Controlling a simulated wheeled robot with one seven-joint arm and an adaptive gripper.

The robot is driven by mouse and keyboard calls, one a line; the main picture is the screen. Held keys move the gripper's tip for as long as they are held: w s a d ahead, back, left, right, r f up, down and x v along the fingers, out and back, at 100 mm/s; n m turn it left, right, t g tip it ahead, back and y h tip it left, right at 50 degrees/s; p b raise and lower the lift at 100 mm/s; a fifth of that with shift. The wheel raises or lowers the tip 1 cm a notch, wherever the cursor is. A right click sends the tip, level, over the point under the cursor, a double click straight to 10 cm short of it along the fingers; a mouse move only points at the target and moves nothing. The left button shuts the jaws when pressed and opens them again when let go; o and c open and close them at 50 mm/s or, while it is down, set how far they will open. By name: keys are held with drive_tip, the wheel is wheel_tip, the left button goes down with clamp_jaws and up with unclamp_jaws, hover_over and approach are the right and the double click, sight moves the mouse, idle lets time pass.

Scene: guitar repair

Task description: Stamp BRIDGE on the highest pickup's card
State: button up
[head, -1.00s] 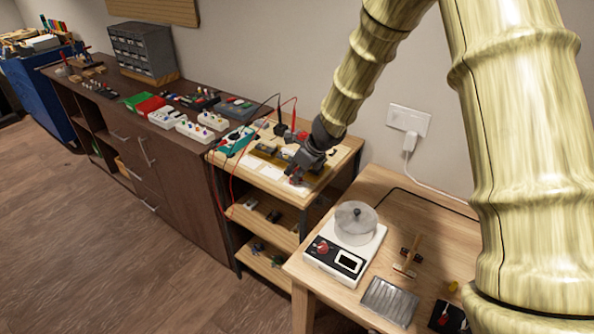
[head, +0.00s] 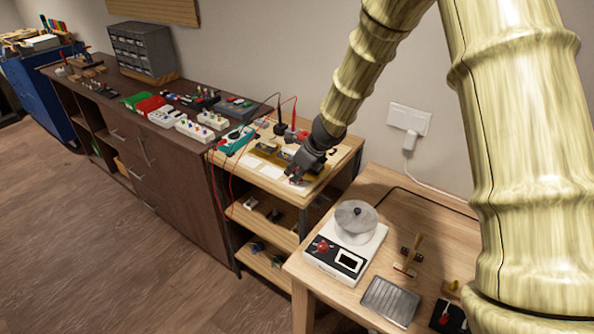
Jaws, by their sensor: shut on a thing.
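My gripper (head: 296,177) is over the right front part of the small wooden bench (head: 262,183), pointing down. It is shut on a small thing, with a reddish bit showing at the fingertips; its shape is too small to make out. Pale cards (head: 255,163) (head: 273,172) lie on the bench to the left of the gripper. Dark pickups (head: 267,148) sit in a row on a yellowish strip behind the cards. The gripper partly hides the right end of this row. Any writing on the cards is too small to read.
A teal meter (head: 237,140) with red and black leads stands left of the cards. A red object (head: 302,135) is behind the gripper. The right table holds a white scale-like device (head: 345,255), a wooden-handled tool (head: 412,255) and a metal tray (head: 390,301).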

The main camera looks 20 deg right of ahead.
drive_tip(key=shift+r, duration=0.1)
drive_tip(key=shift+r+p, duration=2.5)
drive_tip(key=shift+r, duration=0.9)
